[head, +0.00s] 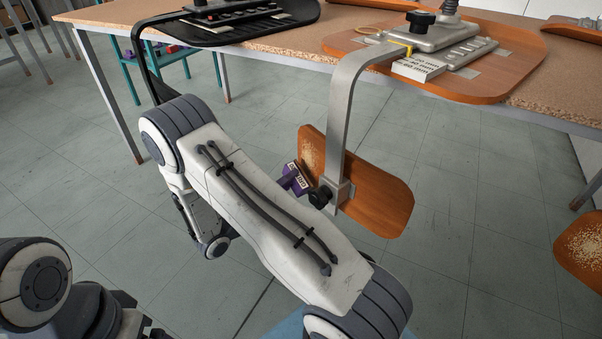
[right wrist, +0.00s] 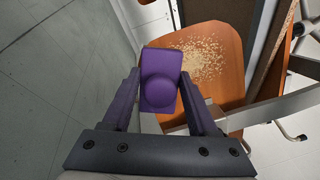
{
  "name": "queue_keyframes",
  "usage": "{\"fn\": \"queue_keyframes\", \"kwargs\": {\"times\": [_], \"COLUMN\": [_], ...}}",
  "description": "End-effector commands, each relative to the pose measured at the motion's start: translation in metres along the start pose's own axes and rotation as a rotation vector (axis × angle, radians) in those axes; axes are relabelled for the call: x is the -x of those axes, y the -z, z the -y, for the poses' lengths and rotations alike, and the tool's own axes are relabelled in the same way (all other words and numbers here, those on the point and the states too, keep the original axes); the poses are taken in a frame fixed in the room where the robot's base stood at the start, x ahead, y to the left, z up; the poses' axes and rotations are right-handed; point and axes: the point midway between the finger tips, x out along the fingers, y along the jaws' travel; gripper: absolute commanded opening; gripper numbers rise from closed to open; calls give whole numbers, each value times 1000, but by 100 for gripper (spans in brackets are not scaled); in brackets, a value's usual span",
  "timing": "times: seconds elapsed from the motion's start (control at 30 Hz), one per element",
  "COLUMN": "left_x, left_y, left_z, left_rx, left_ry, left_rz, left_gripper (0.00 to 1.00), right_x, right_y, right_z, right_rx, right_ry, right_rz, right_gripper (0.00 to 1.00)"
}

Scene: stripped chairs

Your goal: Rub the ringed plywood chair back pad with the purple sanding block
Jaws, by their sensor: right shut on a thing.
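The orange-brown plywood chair back pad (head: 380,200) hangs from a grey metal strut below the table's front edge. A pale speckled patch covers its left end and shows in the right wrist view (right wrist: 202,60). My left gripper is out of view.
Another speckled pad (head: 580,250) hangs at the right edge. A black knob (head: 320,197) sits on the strut bracket.

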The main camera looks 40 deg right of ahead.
Motion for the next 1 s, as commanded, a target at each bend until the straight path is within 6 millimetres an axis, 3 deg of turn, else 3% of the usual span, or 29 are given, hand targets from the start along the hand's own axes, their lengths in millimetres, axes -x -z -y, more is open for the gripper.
{"fn": "queue_keyframes", "kwargs": {"times": [1.0], "left_x": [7], "left_y": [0], "left_z": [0], "left_rx": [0], "left_ry": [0], "left_rz": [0], "left_gripper": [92], "right_x": [-16], "right_y": [3], "right_z": [0], "right_rx": [1], "right_ry": [1], "right_rz": [1], "right_gripper": [0]}}
